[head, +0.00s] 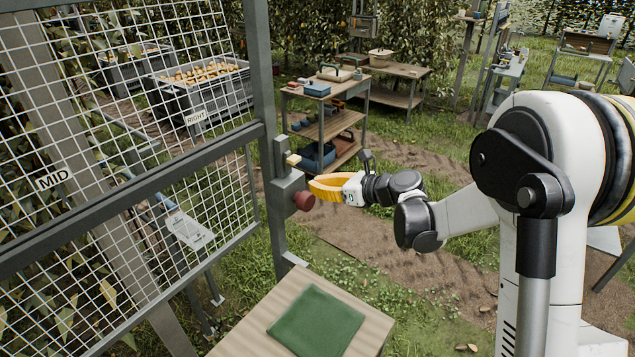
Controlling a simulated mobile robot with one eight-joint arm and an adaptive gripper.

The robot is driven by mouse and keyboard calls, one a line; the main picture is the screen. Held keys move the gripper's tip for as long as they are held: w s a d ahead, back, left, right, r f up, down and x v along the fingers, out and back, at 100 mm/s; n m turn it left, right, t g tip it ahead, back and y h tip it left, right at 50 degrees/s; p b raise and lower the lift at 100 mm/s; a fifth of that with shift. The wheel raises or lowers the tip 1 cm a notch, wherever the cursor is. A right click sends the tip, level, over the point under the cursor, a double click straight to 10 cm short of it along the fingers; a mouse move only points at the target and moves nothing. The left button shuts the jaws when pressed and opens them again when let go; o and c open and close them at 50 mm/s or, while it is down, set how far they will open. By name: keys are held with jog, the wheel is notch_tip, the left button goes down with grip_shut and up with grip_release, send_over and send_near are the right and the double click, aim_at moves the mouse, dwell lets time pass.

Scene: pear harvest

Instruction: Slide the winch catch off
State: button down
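A grey latch box (287,193) is fixed to the grey post of the mesh gate. A small pale tab (293,160) sticks out at its top, and a dull red round knob (304,200) sticks out of its front. I cannot tell which of these parts is the winch catch. My gripper (314,187), with yellow fingers, is level with the box, just to the right of it and very close to the red knob. Whether the fingertips touch the box or knob is unclear. The gap between the fingers cannot be made out from this angle.
The mesh gate (130,195) fills the left, with MID and RIGHT labels. A wooden stand with a green mat (316,321) is below the gripper. Crates (205,98) of pears stand behind the mesh. A shelved cart (325,115) stands behind.

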aim_at(292, 158)
jog(key=b+x, duration=0.1)
jog(key=x, duration=0.6)
jog(key=shift+w+a+f, duration=0.15)
jog(key=shift+a, duration=0.05)
jog(key=r, duration=0.3)
jog(key=shift+d+r, duration=0.2)
jog(key=shift+r, duration=0.45)
jog(key=shift+r+p, duration=1.1)
jog(key=shift+r, duration=0.9)
jog(key=shift+f, duration=0.1)
